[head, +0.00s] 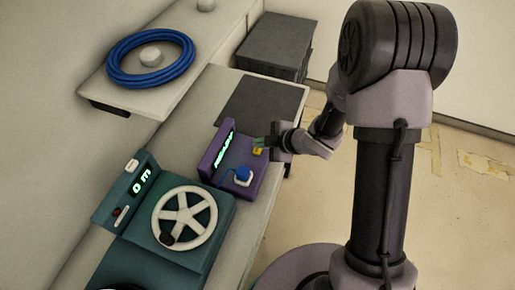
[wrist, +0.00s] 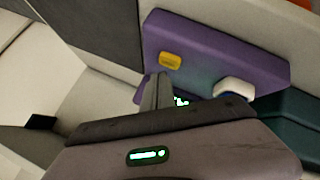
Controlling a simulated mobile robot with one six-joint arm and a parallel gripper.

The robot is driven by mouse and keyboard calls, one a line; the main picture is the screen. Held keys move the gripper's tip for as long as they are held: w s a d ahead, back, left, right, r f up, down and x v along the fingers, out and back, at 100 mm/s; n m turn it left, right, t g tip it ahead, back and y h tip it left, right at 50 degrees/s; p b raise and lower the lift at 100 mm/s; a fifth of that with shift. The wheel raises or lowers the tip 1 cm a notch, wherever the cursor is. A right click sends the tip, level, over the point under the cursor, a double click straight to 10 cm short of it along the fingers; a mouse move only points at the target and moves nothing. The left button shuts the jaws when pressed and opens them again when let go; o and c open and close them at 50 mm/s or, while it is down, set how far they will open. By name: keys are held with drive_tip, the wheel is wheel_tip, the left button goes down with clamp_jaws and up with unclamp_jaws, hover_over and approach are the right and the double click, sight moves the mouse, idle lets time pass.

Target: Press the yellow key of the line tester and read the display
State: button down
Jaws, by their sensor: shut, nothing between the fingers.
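The purple line tester (head: 211,167) stands on the bench in the head view. Its upright display (head: 224,149) shows small slanted green characters that look like READY. The yellow key (head: 258,151) is on its top face, at the far right end. The key shows clear in the wrist view (wrist: 170,61). A blue plug (head: 241,176) sits in the tester's near part. My gripper (head: 261,143) is shut and empty, right by the yellow key. In the wrist view its fingertips (wrist: 157,80) are just beside the key; I cannot tell whether they touch it.
A teal machine (head: 176,250) with a white handwheel (head: 185,217) and a display reading 0 m stands nearer. A blue cable coil (head: 150,76) lies on the shelf (head: 110,94) at the upper left. A dark mat (head: 262,102) lies beyond the tester, with bare bench around it.

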sight(260, 151)
idle(0.6)
drive_tip(key=shift+f+b, duration=0.4)
drive_tip(key=shift+f, duration=0.05)
drive_tip(key=shift+f+b, duration=0.4)
drive_tip(key=shift+f, duration=0.05)
idle(0.4)
idle(0.3)
drive_tip(key=shift+r+p, duration=0.8)
drive_tip(key=shift+r, duration=0.1)
wheel_tip(260, 151, up, 5)
drive_tip(key=p, duration=0.4)
drive_tip(key=shift+r+p, duration=0.15)
drive_tip(key=shift+p, duration=0.15)
